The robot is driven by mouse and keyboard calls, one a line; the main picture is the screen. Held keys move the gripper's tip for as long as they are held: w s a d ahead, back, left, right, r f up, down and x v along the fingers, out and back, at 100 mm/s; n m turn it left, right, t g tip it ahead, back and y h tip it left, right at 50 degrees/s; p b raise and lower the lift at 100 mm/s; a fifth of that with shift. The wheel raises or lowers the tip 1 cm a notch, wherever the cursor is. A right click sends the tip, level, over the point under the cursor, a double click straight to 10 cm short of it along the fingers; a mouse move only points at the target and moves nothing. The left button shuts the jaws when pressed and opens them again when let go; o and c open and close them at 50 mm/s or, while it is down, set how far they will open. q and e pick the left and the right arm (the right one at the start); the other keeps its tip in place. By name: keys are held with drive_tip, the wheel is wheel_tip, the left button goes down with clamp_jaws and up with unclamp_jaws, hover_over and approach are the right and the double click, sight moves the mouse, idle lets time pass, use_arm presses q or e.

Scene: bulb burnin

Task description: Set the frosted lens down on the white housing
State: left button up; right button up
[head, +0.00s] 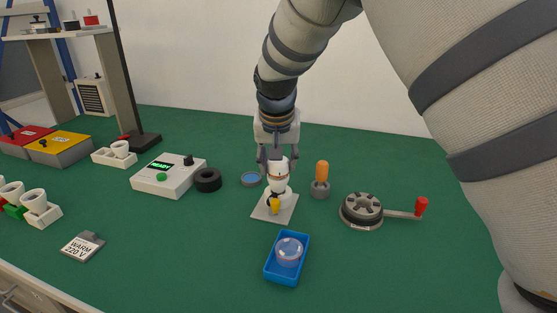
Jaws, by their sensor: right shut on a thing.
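The frosted lens (289,249) is a pale translucent dome lying in the small blue tray (270,273) at the front middle of the table. The white housing (279,185) stands upright over a light square plate (290,208), behind the tray. My right gripper (276,160) comes down from above and is shut on the upper part of the white housing. The gripper hides the housing's top. Whether the housing rests on the fixture below or is held just above it is hard to tell. My left gripper is not in view.
An orange-handled tool (322,173) stands right of the plate, with a crank wheel (362,209) beyond. Left are a blue-topped ring (251,179), a black ring (208,180) and a white tester (169,175) reading READY. The green mat's front right is clear.

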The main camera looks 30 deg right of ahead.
drive_tip(key=shift+f, duration=0.6)
idle(0.8)
drive_tip(key=o, duration=0.8)
drive_tip(key=shift+o, duration=0.2)
drive_tip(key=shift+r, duration=0.1)
drive_tip(key=v, duration=1.2)
